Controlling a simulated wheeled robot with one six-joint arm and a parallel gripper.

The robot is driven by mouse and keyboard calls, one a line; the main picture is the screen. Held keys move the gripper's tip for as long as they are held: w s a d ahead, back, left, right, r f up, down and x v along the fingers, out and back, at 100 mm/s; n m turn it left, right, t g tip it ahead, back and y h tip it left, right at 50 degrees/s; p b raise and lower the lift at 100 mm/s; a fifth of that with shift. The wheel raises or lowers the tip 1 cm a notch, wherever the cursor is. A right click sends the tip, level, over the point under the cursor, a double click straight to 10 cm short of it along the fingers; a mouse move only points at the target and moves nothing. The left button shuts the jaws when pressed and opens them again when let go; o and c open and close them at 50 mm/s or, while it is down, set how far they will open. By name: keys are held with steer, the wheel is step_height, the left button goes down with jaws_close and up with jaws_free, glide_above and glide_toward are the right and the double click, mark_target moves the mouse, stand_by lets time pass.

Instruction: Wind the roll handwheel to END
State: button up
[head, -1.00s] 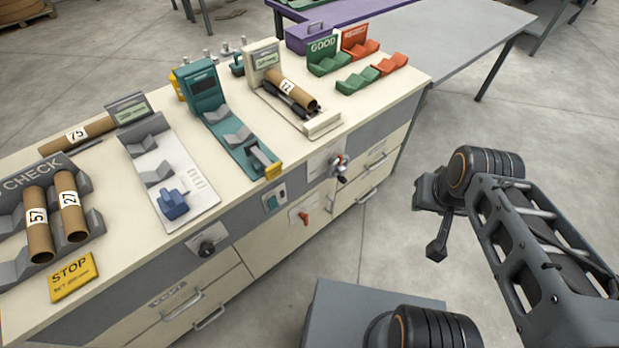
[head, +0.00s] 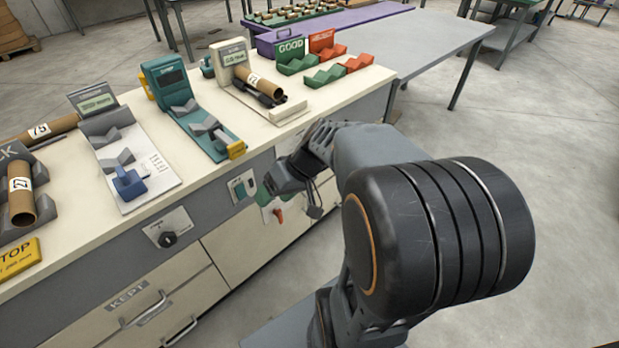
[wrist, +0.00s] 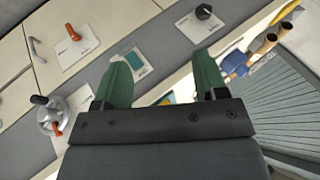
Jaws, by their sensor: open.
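A metal handwheel (wrist: 48,112) with a red part and a dark knob sits on a pale plate on the bench front, at the left of the wrist view. The plate's markings are too small to read, so I cannot tell its END mark. My arm hides the handwheel in the head view. My gripper (wrist: 162,80) is open and empty, its two green fingers spread, with the handwheel off to their left and not touched. In the head view my gripper (head: 265,190) is in front of the bench's front panel, near the switch plate.
A switch plate (head: 242,186), a red lever (head: 278,213) and a black rotary knob (head: 168,238) are also on the bench front. Drawers with handles (head: 145,308) lie below. Cardboard tubes (head: 263,82) and fixtures stand on the bench top. The floor at right is open.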

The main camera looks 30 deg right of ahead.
steer(key=w+d+f+t+y+b, duration=0.1)
steer(key=w+d+f+t+b, duration=0.25)
steer(key=d+f, duration=0.25)
steer(key=w+d+f+t+y+b, duration=0.1)
steer(key=w+d+f+t+b, duration=0.25)
steer(key=d+f+b, duration=0.2)
steer(key=d+f+m+t+h+b, duration=0.1)
steer(key=d+f+t+h+b, duration=0.25)
steer(key=d, duration=0.45)
steer(key=d+f+m+t+h+b, duration=0.2)
steer(key=d+f+t, duration=0.15)
steer(key=d, duration=0.45)
steer(key=shift+t, duration=0.3)
steer(key=w, duration=0.4)
steer(key=w+a, duration=0.1)
steer(key=w, duration=0.3)
steer(key=w+a+b, duration=0.1)
steer(key=w, duration=0.4)
steer(key=shift+r, duration=0.35)
steer(key=c, duration=0.9)
